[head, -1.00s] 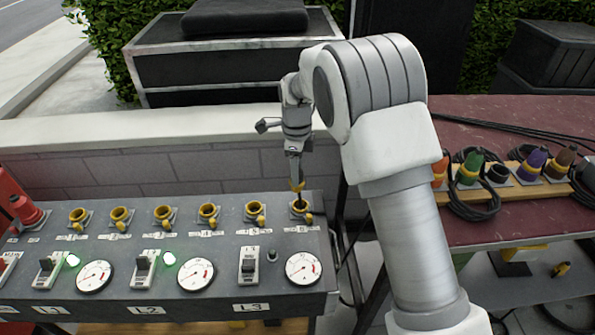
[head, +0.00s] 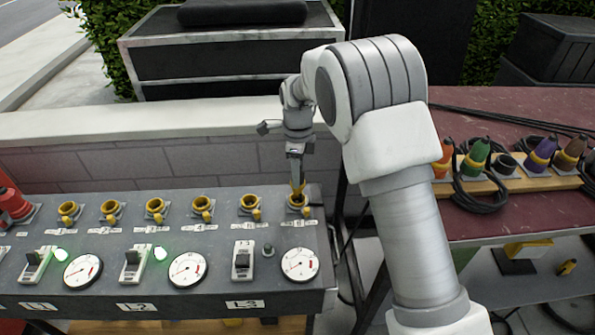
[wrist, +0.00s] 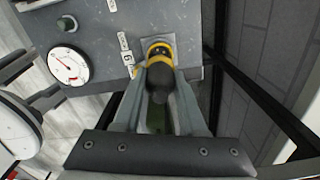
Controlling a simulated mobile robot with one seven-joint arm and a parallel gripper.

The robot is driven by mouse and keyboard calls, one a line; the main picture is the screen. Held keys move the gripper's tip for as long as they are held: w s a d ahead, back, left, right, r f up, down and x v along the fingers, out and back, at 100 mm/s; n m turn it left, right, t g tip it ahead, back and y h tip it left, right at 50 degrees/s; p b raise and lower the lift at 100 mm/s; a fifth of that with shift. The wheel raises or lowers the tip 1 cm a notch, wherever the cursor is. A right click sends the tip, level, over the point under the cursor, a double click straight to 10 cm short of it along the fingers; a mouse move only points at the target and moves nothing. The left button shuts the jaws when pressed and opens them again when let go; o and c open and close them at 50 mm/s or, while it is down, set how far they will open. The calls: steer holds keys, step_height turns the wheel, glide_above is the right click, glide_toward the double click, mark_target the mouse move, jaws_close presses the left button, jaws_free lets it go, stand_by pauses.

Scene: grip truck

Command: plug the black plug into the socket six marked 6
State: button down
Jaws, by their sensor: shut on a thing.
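My gripper (wrist: 158,88) is shut on the black plug (wrist: 159,70), whose dark body shows between the fingers in the wrist view. The plug points at socket six, which has a yellow ring (wrist: 158,46) and a label with a 6 (wrist: 127,58) beside it. The plug's front end is at the ring; how deep it sits is hidden. In the head view my gripper (head: 297,184) is right above socket six (head: 299,203), the rightmost in the row on the grey panel (head: 215,230).
Several yellow-ringed sockets, such as socket five (head: 250,206), line the panel to the left. Switches and dials, such as the rightmost dial (head: 299,265), lie in front. Coloured plugs (head: 476,157) stand in a wooden rack on the red table (head: 480,115) at right, with loose black cables.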

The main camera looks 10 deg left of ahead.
steer(key=shift+f, duration=0.95)
stand_by(1.4)
steer(key=shift+f+b, duration=0.5)
steer(key=shift+f, duration=1.1)
stand_by(0.5)
steer(key=shift+c, duration=0.4)
jaws_free()
steer(key=shift+r+p, duration=1.9)
steer(key=shift+r, duration=0.6)
